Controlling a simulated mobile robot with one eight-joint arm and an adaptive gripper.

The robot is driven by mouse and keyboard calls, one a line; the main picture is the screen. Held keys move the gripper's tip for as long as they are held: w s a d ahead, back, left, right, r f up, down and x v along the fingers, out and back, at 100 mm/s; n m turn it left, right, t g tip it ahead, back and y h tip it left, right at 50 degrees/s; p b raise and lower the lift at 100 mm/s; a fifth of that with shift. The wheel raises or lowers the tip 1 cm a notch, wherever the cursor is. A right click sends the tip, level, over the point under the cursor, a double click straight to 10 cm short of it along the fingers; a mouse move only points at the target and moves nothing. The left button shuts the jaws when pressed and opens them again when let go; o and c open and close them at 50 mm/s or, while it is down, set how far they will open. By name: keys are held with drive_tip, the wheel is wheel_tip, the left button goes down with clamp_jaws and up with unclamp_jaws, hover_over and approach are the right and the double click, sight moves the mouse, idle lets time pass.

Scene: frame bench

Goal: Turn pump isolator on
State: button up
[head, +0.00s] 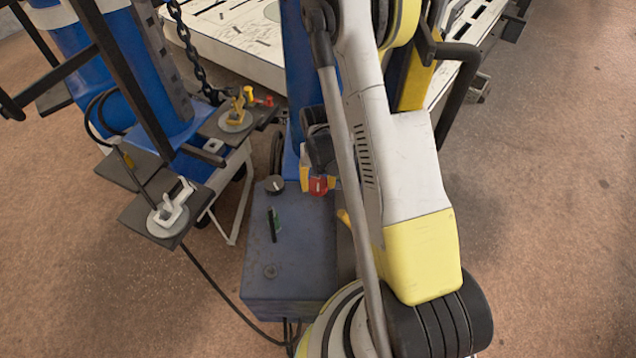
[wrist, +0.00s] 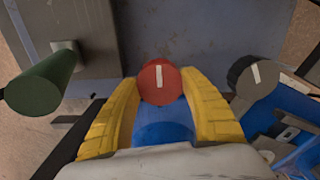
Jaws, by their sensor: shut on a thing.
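A red round knob (head: 318,186) with a white line sits by the back right of the blue box (head: 290,250). In the wrist view the red knob (wrist: 159,82) is between the yellow fingertips, its white line running nearly up and down the picture. My gripper (wrist: 158,95) is shut on it from both sides. In the head view my gripper (head: 312,178) is partly hidden by my arm. A black knob (head: 274,184) with a white line stands to the left; it also shows in the wrist view (wrist: 257,76). No label is readable.
A green handle (head: 274,222) stands on the box top; a green part (wrist: 40,80) is close at left in the wrist view. Toggle clamps (head: 172,208) on dark plates stand left. Brown floor is clear at right.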

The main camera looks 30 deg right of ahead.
sight(318, 182)
drive_tip(key=shift+w, duration=0.1)
drive_tip(key=o, duration=1.2)
wheel_tip(318, 182, up, 12)
